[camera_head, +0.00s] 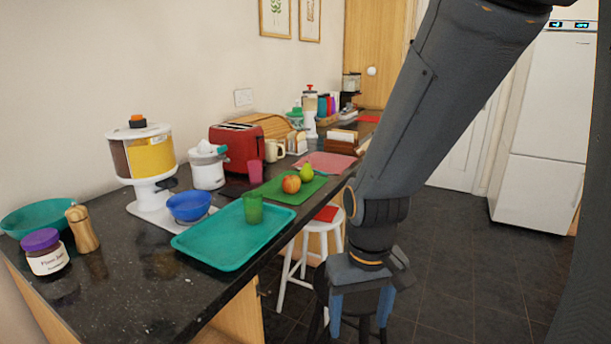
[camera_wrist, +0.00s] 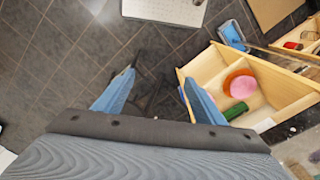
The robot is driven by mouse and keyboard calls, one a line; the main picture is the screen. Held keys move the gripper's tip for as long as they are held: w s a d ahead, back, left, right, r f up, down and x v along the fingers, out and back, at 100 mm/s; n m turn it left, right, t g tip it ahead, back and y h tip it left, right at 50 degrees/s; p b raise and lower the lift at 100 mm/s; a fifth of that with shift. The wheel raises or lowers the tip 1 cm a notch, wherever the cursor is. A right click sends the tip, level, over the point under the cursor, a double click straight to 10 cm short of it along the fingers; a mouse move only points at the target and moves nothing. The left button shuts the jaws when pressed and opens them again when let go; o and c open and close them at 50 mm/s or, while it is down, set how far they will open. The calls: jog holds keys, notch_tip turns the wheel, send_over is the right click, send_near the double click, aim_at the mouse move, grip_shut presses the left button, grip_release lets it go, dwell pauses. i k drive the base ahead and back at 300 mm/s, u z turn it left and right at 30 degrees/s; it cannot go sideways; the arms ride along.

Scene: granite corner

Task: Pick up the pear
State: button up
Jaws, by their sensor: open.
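A yellow-green pear (camera_head: 307,172) sits on a green mat (camera_head: 286,192) on the dark counter, right behind an orange-red apple (camera_head: 291,184). My gripper (camera_head: 357,325) hangs to the right of the counter's edge, over the floor and in front of a stool, lower and nearer than the pear. Its two blue fingers are apart with nothing between them. In the wrist view my gripper (camera_wrist: 160,95) also shows open above dark floor tiles. The pear does not show in the wrist view.
A teal tray (camera_head: 218,248) with a green cup (camera_head: 253,208) lies in front of the mat. A pink cup (camera_head: 255,171) and red toaster (camera_head: 237,147) stand behind. The wrist view shows an open wooden drawer (camera_wrist: 205,75).

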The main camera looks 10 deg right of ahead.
aim_at(307, 174)
jog(key=z, duration=2.15)
jog(key=i, duration=2.35)
jog(key=u, duration=3.85)
jog(key=i, duration=0.5)
jog(key=z, duration=0.05)
